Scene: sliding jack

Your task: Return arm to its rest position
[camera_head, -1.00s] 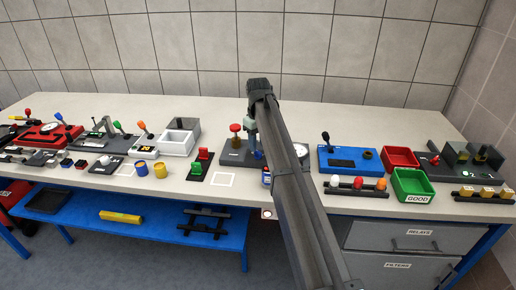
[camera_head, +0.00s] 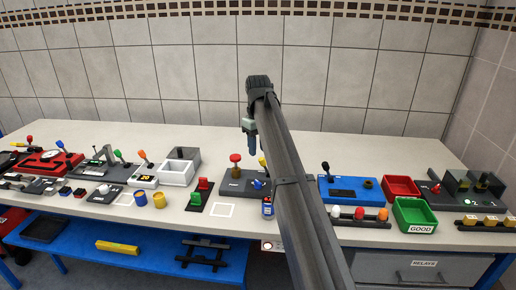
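My arm (camera_head: 295,190) reaches up from the bottom centre of the head view. Its end bends down at the top, and my gripper (camera_head: 252,145) hangs above the bench, over the dark station with the red knob (camera_head: 235,159). The gripper is small and seen from behind, so its fingers cannot be told apart. It looks clear of the bench and of the objects below. A blue knob (camera_head: 258,184) sits on the same dark station. My arm hides part of the bench behind it.
The white bench (camera_head: 300,146) carries several stations. To the right are a blue station (camera_head: 350,191), a red bin (camera_head: 401,187) and a green GOOD bin (camera_head: 414,216). To the left are a white box (camera_head: 178,173) and red and green switches (camera_head: 199,193). The tiled wall behind is bare.

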